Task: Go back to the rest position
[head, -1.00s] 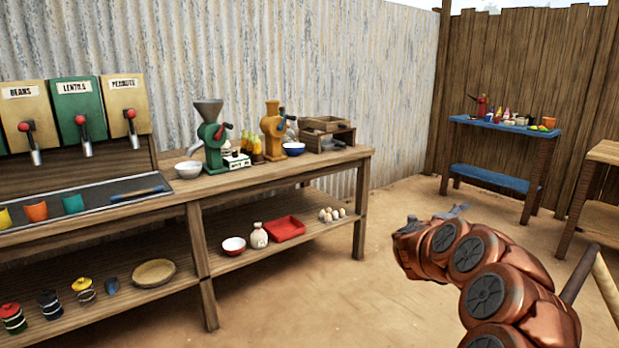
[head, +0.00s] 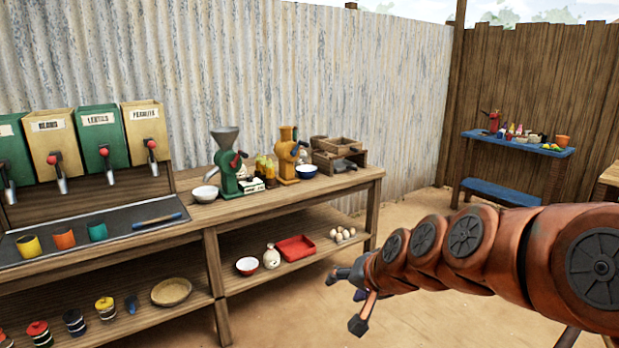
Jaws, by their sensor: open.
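My gripper (head: 346,300) is at the end of my copper-coloured arm, right of centre in the head view. Its fingers are spread apart with nothing between them. It hangs over the bare ground, in front of the right end of the long wooden counter (head: 345,183). It appears apart from the counter and its lower shelf.
The counter holds grain dispensers (head: 97,138), a green grinder (head: 228,165), a yellow grinder (head: 288,158) and bowls. The lower shelf holds a red tray (head: 295,248), eggs and jars. A blue table (head: 517,143) stands at the back right. Sandy ground (head: 410,215) lies between.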

